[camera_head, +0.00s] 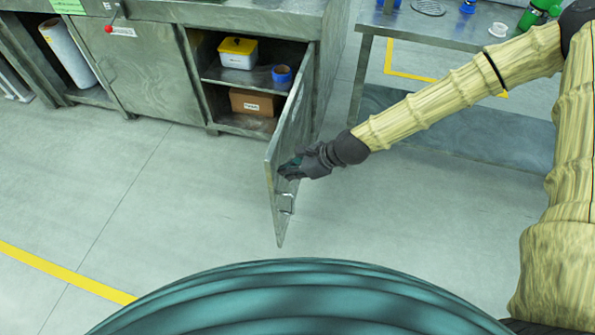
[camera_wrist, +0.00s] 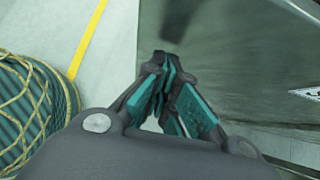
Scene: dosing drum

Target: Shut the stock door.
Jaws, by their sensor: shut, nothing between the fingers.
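The stock door (camera_head: 284,150) is a grey metal cabinet door. It stands wide open, swung out from the right side of the cabinet opening, with a bar handle (camera_head: 287,203) low near its free edge. My gripper (camera_head: 287,167) is shut and empty at the outer, right-hand face of the door, near the free edge. Whether its fingertips touch the door I cannot tell. In the wrist view the shut fingers (camera_wrist: 165,80) point at a grey metal surface, which looks like the door (camera_wrist: 240,70).
Inside the cabinet are a yellow-lidded white box (camera_head: 238,54), a blue roll or cup (camera_head: 282,75) and a cardboard box (camera_head: 254,102). A metal table (camera_head: 440,38) stands at right. The floor left of the door is clear, with a yellow line (camera_head: 65,273).

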